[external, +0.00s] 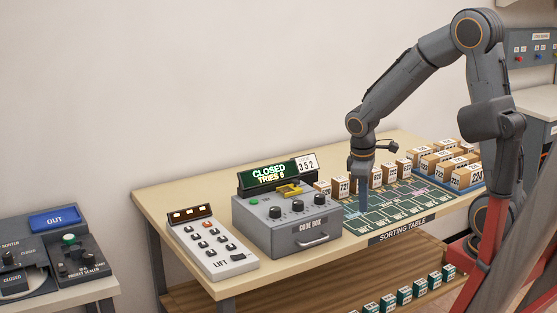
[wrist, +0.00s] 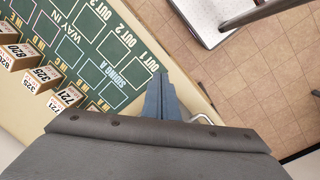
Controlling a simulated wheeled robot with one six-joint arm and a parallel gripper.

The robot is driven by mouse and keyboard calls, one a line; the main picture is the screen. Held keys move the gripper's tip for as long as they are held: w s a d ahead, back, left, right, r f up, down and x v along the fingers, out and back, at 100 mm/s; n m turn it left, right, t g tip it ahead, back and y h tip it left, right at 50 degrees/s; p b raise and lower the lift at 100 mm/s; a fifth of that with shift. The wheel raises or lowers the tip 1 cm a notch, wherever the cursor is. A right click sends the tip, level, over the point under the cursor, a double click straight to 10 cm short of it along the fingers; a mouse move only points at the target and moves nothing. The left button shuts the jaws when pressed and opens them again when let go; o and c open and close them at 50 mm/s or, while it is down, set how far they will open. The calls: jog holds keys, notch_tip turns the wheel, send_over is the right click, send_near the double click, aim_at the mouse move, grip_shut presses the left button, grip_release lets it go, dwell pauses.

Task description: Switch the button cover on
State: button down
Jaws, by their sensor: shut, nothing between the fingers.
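No part labelled as a button cover can be read in the external view. A yellow piece (external: 290,190) sits on top of the grey code box (external: 300,241), behind its dark knobs; I cannot tell whether it is a cover. A green button (external: 69,239) stands on the dark control box at far left, with no clear cover visible. My gripper (external: 363,212) points down over the sorting mat, right of the code box. It is shut and empty. In the wrist view the closed fingers (wrist: 161,80) show above the table edge; the code box is mostly hidden there.
A white LIFT keypad (external: 212,247) lies left of the code box. The CLOSED display (external: 276,174) stands behind it. Cartons (external: 447,165) line the back and right of the green mat (external: 400,208). A gap separates the left desk from the sorting table.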

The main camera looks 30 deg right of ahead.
aim_at(294, 186)
jog(key=w+a+r+n+h, duration=0.1)
jog(key=w+a+r+n, duration=0.1)
jog(key=w+a+n, duration=0.1)
jog(key=w+a+r+n, duration=0.2)
jog(key=w+a, duration=0.1)
jog(key=a, duration=0.1)
jog(key=w+a+r+n+h+p, duration=0.1)
jog(key=w+a+r+n, duration=0.1)
jog(key=a+n, duration=0.1)
jog(key=shift+w+a+r+n+t+h, duration=0.3)
jog(key=shift+w+a+t, duration=0.1)
jog(key=shift+a, duration=0.15)
jog(key=w+a+r+n+t+h, duration=0.1)
jog(key=w+a+r+n, duration=0.1)
jog(key=a, duration=0.4)
jog(key=w+a+r+n+t+h, duration=0.1)
jog(key=a+r+n, duration=0.3)
jog(key=a+r, duration=0.1)
jog(key=shift+w+a+n+h+p, duration=0.3)
jog(key=shift+w+a+n+h, duration=0.1)
jog(key=shift+a, duration=0.25)
jog(key=shift+f, duration=0.1)
